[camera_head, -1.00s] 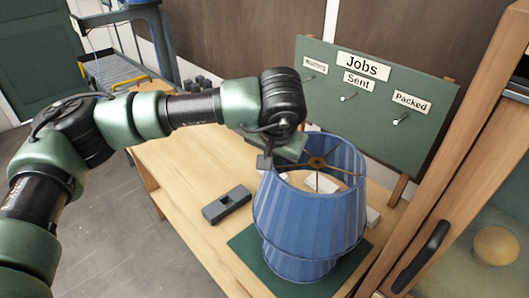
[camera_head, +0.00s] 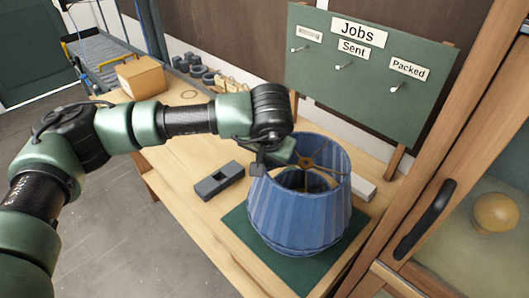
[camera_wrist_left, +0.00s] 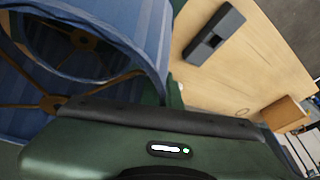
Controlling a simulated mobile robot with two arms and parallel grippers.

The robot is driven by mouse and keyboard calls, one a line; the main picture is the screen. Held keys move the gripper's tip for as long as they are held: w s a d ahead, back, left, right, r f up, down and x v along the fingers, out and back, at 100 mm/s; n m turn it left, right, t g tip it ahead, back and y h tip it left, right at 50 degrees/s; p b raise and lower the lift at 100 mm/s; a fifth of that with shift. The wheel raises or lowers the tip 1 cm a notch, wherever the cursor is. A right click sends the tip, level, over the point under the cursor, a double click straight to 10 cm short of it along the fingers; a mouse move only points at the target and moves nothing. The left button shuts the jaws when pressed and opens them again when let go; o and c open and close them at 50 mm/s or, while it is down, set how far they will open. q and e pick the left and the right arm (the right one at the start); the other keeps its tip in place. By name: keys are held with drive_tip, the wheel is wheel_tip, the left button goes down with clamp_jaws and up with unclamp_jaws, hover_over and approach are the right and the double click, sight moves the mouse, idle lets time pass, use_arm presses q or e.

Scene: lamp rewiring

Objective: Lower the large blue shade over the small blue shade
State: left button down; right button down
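The large blue shade (camera_head: 290,215), pleated and open at the top with a brass spider fitting (camera_head: 306,163), stands around the small blue shade over a green mat (camera_head: 237,228). The small blue shade's upper ring and fitting show inside the large one in the left wrist view (camera_wrist_left: 85,40). A thin blue band shows under the large shade's lower edge; I cannot tell whether that edge touches the mat. My left gripper (camera_head: 266,168) is at the large shade's top rim, on its left, and appears shut on it; the fingertips are mostly hidden. My right gripper is out of view.
A dark grey slotted block (camera_head: 219,180) lies left of the shade, and a white box (camera_head: 362,188) lies behind it on the right. A cardboard box (camera_head: 141,76) stands farther back. The Jobs board (camera_head: 365,75) rises behind the bench; a wooden cabinet (camera_head: 450,150) stands close on the right.

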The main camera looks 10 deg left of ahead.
use_arm(q)
wheel_tip(320, 180, down, 8)
drive_tip(key=b, duration=0.6)
drive_tip(key=shift+r, duration=0.25)
drive_tip(key=c, duration=1.6)
unclamp_jaws()
drive_tip(key=shift+o, duration=0.2)
drive_tip(key=shift+s, duration=0.1)
